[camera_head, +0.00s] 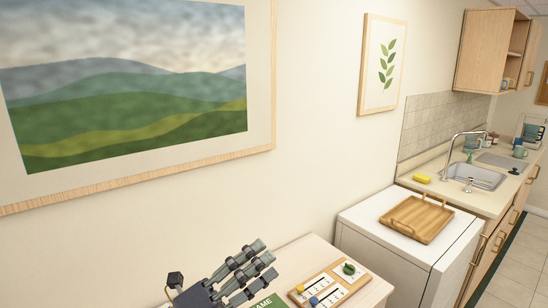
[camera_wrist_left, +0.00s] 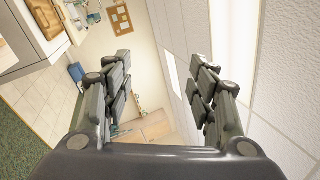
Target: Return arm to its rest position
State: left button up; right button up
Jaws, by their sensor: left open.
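My left gripper (camera_head: 222,270) is at the bottom of the head view, raised in front of the low table. Its dark jointed fingers are spread. The left wrist view shows the same gripper (camera_wrist_left: 160,64) with its fingers wide apart and nothing between them. It seems tilted, as the room appears turned there and ceiling panels show at the right. The rest of the left arm is outside the head view. My right gripper is not in either view.
A light wooden table (camera_head: 376,289) holds a board with sliders (camera_head: 304,297) and a green game box (camera_head: 268,302), partly cut off. A white appliance (camera_head: 364,236) bears a wooden tray (camera_head: 415,218). The sink counter (camera_head: 439,192) stands beyond. A wall with pictures rises behind the gripper.

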pick_arm(q)
jog(key=w+a+f+n+t+y, duration=0.15)
jog(key=a+n+t+y, duration=0.25)
jog(key=a+n+y, duration=0.45)
jog(key=w+a+f+n+t+y, duration=0.1)
jog(key=a+f+n+t+y, duration=0.35)
jog(key=n, duration=0.65)
jog(key=s+a+f+n+g+y, duration=0.2)
jog(key=a+f+n+g+y, duration=0.15)
jog(key=f, duration=0.25)
jog(key=s+a+f+n+g+y, duration=0.2)
jog(key=s+a+f+n+y, duration=0.1)
jog(key=f+n, duration=0.15)
jog(key=s+d+f+n+g+h, duration=0.1)
jog(key=s+f+n+g, duration=0.1)
jog(key=s+f+g, duration=0.6)
jog(key=s+d+f+n+g+h, duration=0.1)
jog(key=s+f+g, duration=0.3)
jog(key=s+f, duration=0.8)
jog(key=s+f+b, duration=0.2)
jog(key=f+b, duration=0.1)
jog(key=f, duration=1.2)
jog(key=s+f+b, duration=0.3)
jog(key=f, duration=1.1)
jog(key=s+a+f+g+b, duration=0.2)
jog(key=s+a+f+b, duration=0.1)
jog(key=s+f, duration=1.3)
notch_tip(320, 180, down, 4)
jog(key=shift+r+b, duration=0.25)
jog(key=shift+b, duration=0.25)
